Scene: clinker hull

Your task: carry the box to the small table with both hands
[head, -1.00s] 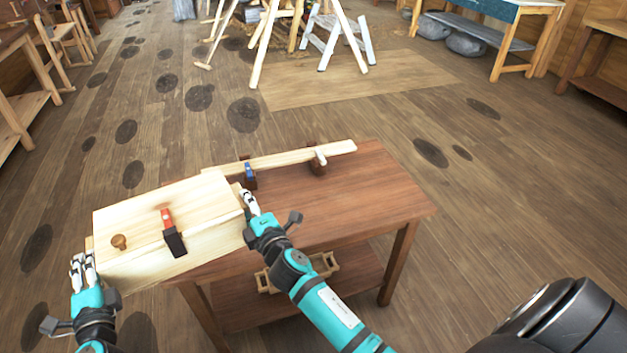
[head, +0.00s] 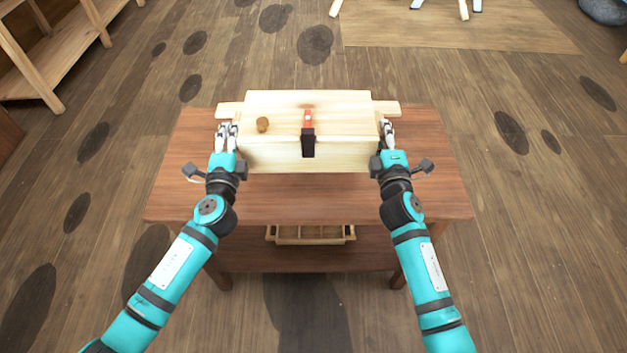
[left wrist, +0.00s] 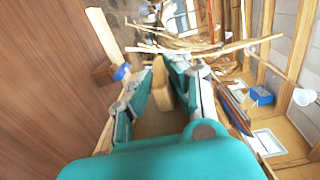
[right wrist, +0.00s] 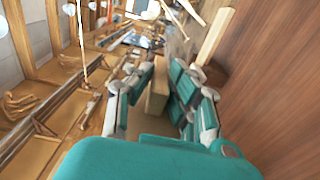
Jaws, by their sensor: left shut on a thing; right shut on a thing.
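A pale plank (head: 230,109) lies on the table behind the box, mostly hidden by it. A divided wooden tray (head: 310,234) sits on the table's lower shelf. A wooden shelf unit (head: 70,60) stands at the far left. The tabletop in front of the box is clear.

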